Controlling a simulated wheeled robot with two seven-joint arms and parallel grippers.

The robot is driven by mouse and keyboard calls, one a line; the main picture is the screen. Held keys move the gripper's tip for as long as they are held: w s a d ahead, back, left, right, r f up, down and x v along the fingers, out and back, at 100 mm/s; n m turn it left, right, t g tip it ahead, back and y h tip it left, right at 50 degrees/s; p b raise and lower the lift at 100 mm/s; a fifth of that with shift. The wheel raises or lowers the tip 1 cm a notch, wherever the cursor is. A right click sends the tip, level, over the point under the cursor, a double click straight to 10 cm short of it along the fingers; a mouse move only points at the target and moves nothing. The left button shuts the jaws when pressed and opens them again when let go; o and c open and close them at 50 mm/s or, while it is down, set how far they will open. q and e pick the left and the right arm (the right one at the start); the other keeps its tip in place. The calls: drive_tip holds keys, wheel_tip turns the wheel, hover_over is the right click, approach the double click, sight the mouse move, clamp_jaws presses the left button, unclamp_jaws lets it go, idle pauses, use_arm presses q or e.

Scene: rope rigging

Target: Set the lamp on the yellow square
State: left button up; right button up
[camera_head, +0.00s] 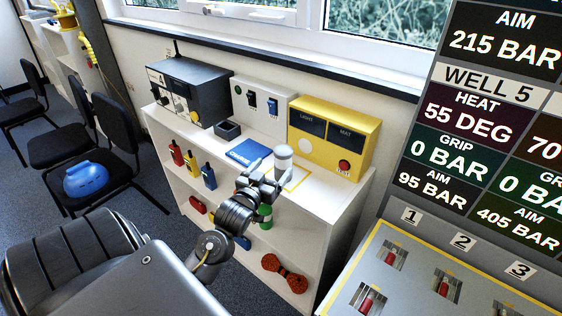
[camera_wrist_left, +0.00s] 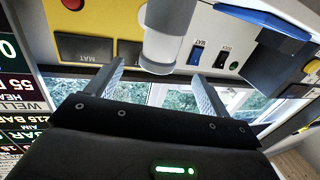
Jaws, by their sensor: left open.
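The lamp (camera_head: 283,160), a pale grey-white cylinder, is upright at the white cabinet top, in front of the yellow box. Its lower part is hidden behind my gripper. The yellow square (camera_head: 297,182), a yellow outline, shows just right of the lamp, partly covered; I cannot tell whether the lamp's base touches it. My left gripper (camera_head: 268,178) is at the lamp's near left side. In the left wrist view, the open fingers (camera_wrist_left: 156,75) are on either side of the lamp's line, with the lamp (camera_wrist_left: 158,42) between and beyond the tips. My right gripper is out of view.
The yellow box (camera_head: 333,137), white switch box (camera_head: 262,103) and dark box (camera_head: 190,88) line the cabinet's back. A blue book-like item (camera_head: 248,152) lies left of the lamp. A control panel (camera_head: 430,270) stands at right. Chairs are at left.

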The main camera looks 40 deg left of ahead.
sight(279, 160)
use_arm(q)
drive_tip(key=x, duration=0.5)
drive_tip(key=shift+p, duration=0.3)
drive_tip(key=shift+w+r, duration=0.15)
drive_tip(key=shift+w, duration=0.2)
drive_tip(key=x, duration=0.2)
drive_tip(key=p+x, duration=0.1)
drive_tip(key=x, duration=0.1)
drive_tip(key=shift+w+f, duration=0.2)
drive_tip(key=shift+f, duration=0.05)
drive_tip(key=shift+s, duration=0.1)
drive_tip(key=c, duration=1.2)
drive_tip(key=shift+c, duration=0.9)
drive_tip(key=shift+r, duration=0.15)
